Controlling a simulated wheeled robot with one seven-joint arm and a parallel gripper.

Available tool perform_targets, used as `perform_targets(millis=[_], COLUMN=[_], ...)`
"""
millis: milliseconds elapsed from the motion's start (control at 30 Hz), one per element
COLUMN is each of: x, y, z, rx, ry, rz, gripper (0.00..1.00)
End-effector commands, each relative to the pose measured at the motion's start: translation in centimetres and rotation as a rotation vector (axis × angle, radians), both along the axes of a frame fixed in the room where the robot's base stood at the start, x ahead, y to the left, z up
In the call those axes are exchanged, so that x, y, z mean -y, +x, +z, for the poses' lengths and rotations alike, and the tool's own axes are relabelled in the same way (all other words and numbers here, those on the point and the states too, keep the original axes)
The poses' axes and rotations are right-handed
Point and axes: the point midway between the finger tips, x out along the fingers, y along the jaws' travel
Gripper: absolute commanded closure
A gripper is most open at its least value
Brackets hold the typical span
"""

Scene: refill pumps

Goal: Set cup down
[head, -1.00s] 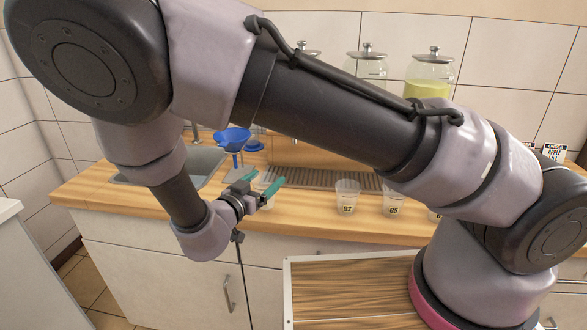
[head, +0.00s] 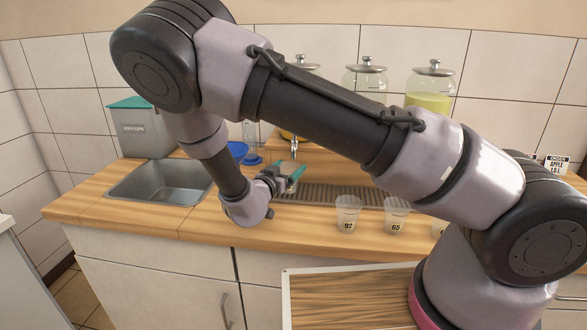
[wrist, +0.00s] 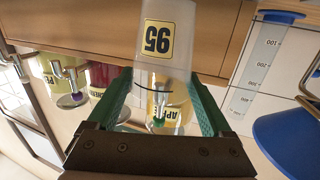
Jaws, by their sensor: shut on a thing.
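In the wrist view, a clear plastic cup (wrist: 165,70) with a yellow number label sits between the green fingers of my gripper (wrist: 160,95). My gripper is shut on it. In the head view, my gripper (head: 288,178) is over the counter by the left end of the drip grate (head: 335,195), near a dispenser tap. The cup is mostly hidden there, and I cannot tell whether its base touches the surface.
Glass dispensers, one with yellow-green liquid (head: 429,95), stand at the back. A sink (head: 160,183) and a green-topped box (head: 145,130) are at left. A blue funnel (wrist: 288,140) and a measuring cylinder (wrist: 256,75) show in the wrist view. Bare counter (head: 215,215) lies in front of the sink.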

Motion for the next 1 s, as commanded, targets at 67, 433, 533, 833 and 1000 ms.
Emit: perform_targets(millis=[67,433,533,833,1000], x=[0.7,1.6,1.6,1.6,1.6], y=[0.9,3.0,3.0,2.9,2.9], z=[0.0,-1.5,-1.5,-1.8,-1.7], rx=[0.001,0.0,0.0,0.0,0.0], ry=[-0.001,0.0,0.0,0.0,0.0], rz=[-0.005,-0.001,-0.001,-0.001,-0.001], gripper=[0.75,0.75,0.75,0.0,0.0])
